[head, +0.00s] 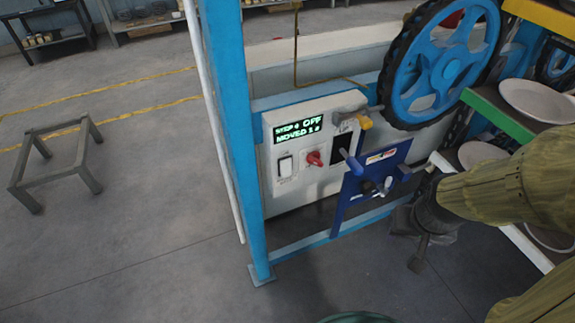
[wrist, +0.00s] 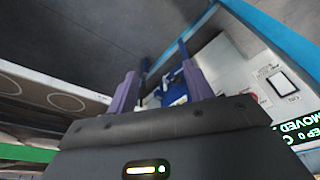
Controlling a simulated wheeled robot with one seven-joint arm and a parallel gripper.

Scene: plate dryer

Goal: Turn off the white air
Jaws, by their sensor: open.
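A blue valve panel (head: 376,172) stands in front of the white control box and carries a small pale metal fitting (head: 386,186) and blue handles. I cannot tell which part is the white air control. My gripper (head: 417,238) is to the right of and below the panel, partly hidden by my arm. In the wrist view my gripper (wrist: 160,82) has its two fingers apart with nothing held. Part of the blue panel (wrist: 178,92) shows beyond and between the fingers, apart from them.
A blue post (head: 238,130) stands left. A large blue wheel (head: 440,65) and racks with plates (head: 537,100) are at the right. Floor in front is clear.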

